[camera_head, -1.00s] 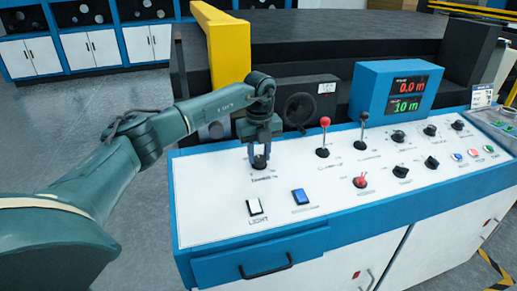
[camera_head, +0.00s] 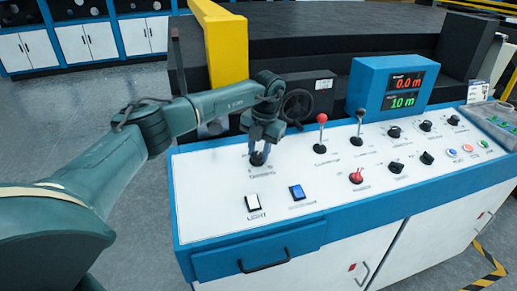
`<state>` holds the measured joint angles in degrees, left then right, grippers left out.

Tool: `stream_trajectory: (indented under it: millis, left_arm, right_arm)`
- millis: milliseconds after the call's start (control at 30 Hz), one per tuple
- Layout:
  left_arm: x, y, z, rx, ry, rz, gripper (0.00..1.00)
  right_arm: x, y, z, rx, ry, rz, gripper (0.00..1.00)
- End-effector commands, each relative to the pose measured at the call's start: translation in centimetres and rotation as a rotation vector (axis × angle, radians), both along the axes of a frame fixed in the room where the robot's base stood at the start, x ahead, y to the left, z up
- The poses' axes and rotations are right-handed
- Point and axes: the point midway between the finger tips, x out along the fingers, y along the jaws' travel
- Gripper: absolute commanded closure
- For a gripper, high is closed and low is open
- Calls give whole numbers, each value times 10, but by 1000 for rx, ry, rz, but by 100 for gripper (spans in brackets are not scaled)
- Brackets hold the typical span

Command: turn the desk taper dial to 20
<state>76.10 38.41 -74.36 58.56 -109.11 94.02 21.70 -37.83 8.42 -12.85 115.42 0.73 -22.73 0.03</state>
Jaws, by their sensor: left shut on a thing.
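My left gripper (camera_head: 259,149) points down at the left end of the white control desk (camera_head: 215,185). It is shut on a small black dial (camera_head: 257,158) on the desk top, with a fingertip on each side of it. The label and scale around this dial are too small to read, so I cannot tell its setting. Several other black dials stand to the right, among them one near the back (camera_head: 395,131) and one nearer the front (camera_head: 396,168). My right gripper is not in view.
Red-topped (camera_head: 322,117) and black-topped (camera_head: 360,113) levers stand right of my gripper. A white switch (camera_head: 252,203), a blue switch (camera_head: 297,192) and a red switch (camera_head: 356,176) are in front. A blue display box (camera_head: 366,82) shows 0.0 m and 10 m. A black handwheel (camera_head: 297,105) is behind.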

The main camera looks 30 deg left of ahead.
Motion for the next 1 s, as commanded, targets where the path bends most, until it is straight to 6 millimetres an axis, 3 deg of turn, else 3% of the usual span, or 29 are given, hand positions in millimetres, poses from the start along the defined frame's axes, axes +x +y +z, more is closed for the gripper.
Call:
stream_trajectory:
  millis: [300, 800, 833, 1000]
  left_arm:
    - [0, -1, 0, 13, 13, -110, 93]
    - [0, -1, 0, 14, 15, -127, 93]
    - [0, -1, 0, 14, 15, -127, 69]
    - [0, -1, 0, 14, 15, -126, 55]
  right_arm:
    - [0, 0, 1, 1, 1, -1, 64]
    - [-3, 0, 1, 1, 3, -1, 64]
    - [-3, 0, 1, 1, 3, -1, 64]
    - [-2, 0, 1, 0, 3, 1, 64]
